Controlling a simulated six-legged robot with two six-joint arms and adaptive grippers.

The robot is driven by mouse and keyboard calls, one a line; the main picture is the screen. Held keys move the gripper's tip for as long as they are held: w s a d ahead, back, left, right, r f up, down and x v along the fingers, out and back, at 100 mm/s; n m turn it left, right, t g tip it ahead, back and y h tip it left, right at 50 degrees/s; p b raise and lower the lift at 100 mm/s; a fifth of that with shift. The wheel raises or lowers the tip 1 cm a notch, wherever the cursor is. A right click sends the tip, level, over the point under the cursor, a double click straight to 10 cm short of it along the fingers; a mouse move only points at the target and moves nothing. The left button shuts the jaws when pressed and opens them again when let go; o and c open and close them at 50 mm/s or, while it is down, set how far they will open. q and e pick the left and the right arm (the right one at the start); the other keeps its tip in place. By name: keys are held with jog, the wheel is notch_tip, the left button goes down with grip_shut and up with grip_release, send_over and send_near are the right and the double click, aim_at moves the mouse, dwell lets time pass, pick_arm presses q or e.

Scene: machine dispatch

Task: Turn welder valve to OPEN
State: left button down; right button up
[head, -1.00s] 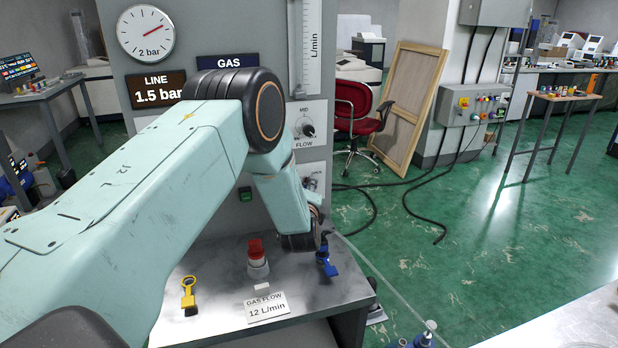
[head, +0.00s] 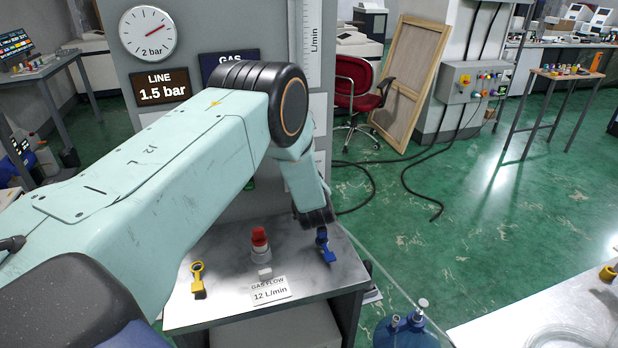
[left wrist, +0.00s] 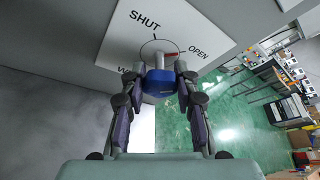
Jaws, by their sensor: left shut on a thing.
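In the left wrist view, a white plate (left wrist: 205,30) bears the words SHUT at its top and OPEN to the right. A valve pointer (left wrist: 172,55) with a red tip sits over a drawn circle and points right, roughly toward OPEN. My left gripper (left wrist: 160,76) is shut on a blue piece (left wrist: 160,86) directly in front of the pointer. The blue piece hides part of the lower plate lettering. In the head view my left arm comes in over the bench, and its fingers are hidden. My right gripper is not in view.
The grey bench (head: 215,325) carries a yellow key-like piece (head: 198,280), a red-topped piece (head: 260,245), a blue piece (head: 325,245) and a GAS FLOW 12 L/min card (head: 270,290). A pressure gauge (head: 147,33) is on the panel. A blue bottle (head: 405,332) stands at front right.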

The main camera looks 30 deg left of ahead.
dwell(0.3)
pick_arm(q)
jog(key=c, duration=1)
grip_release()
jog(key=v, duration=1.2)
